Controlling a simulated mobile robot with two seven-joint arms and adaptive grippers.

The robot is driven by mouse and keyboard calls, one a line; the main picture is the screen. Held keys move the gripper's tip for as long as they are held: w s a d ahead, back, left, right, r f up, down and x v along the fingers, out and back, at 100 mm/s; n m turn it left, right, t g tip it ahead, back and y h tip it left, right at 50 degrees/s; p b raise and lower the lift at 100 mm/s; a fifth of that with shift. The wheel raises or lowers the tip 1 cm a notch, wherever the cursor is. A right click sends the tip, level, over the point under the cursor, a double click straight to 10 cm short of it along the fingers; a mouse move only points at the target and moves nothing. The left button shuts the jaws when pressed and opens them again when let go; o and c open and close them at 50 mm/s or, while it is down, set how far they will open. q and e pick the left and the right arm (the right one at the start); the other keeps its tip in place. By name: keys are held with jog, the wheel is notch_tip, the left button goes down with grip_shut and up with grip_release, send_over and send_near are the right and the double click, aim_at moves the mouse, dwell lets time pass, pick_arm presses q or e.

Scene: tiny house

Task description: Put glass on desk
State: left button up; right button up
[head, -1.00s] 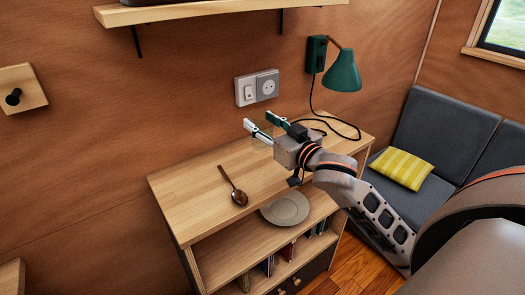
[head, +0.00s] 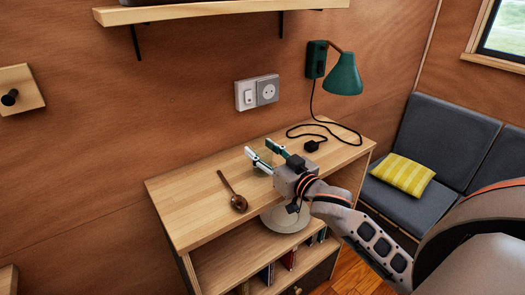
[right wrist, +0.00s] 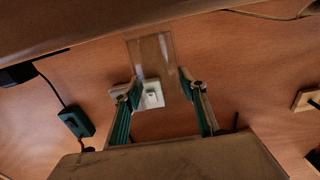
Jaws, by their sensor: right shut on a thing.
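A clear, see-through glass (right wrist: 152,55) is between the fingers of my right gripper (right wrist: 160,88) in the right wrist view. In the head view my right gripper (head: 263,149) is over the middle of the wooden desk (head: 185,205), its fingers toward the wall. The glass is hard to make out there. The fingers are shut on the glass. In the right wrist view one end of the glass overlaps the desk (right wrist: 100,22); I cannot tell whether it touches. My left gripper is not in view.
A brown spoon (head: 231,190) lies on the desk left of my right gripper. A plate (head: 287,222) sits on the shelf below. The desk's left end is clear.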

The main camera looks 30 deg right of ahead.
jog(key=o, duration=1.2)
jog(key=shift+f, duration=0.1)
